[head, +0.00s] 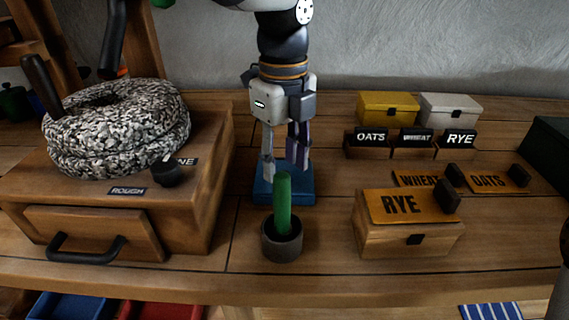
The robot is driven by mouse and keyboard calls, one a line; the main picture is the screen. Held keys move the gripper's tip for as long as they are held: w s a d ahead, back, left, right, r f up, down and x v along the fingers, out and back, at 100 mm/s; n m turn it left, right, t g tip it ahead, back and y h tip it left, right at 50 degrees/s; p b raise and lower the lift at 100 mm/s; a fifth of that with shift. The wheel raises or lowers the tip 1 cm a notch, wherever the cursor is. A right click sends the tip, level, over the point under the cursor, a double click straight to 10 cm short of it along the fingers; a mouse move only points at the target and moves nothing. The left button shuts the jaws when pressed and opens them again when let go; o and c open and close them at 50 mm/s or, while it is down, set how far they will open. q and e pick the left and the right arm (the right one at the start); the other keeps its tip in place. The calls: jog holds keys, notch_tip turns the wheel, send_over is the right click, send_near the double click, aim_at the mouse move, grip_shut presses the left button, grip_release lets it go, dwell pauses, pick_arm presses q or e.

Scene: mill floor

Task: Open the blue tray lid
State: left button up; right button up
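A small blue box (303,189), which looks like the blue tray, sits on the bench at the centre. Its top is partly hidden by my gripper and by a green handle in front. I cannot make out the edge of its lid or whether it is shut. My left gripper (285,165) points straight down over the blue box, with its fingers apart and a gap between them. I see nothing held between them; whether a fingertip touches the box is unclear. My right gripper is not in view.
The green-handled tool (283,200) stands in a dark cup (282,240) just before the blue box. A wooden mill (110,205) is left. Right are a RYE box (405,238), yellow box (388,108) and white box (449,109). Another blue tray (65,306) lies below the bench.

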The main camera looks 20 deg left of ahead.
pick_arm(q)
jog(key=shift+f, duration=0.8)
jog(key=shift+c, duration=0.3)
grip_shut()
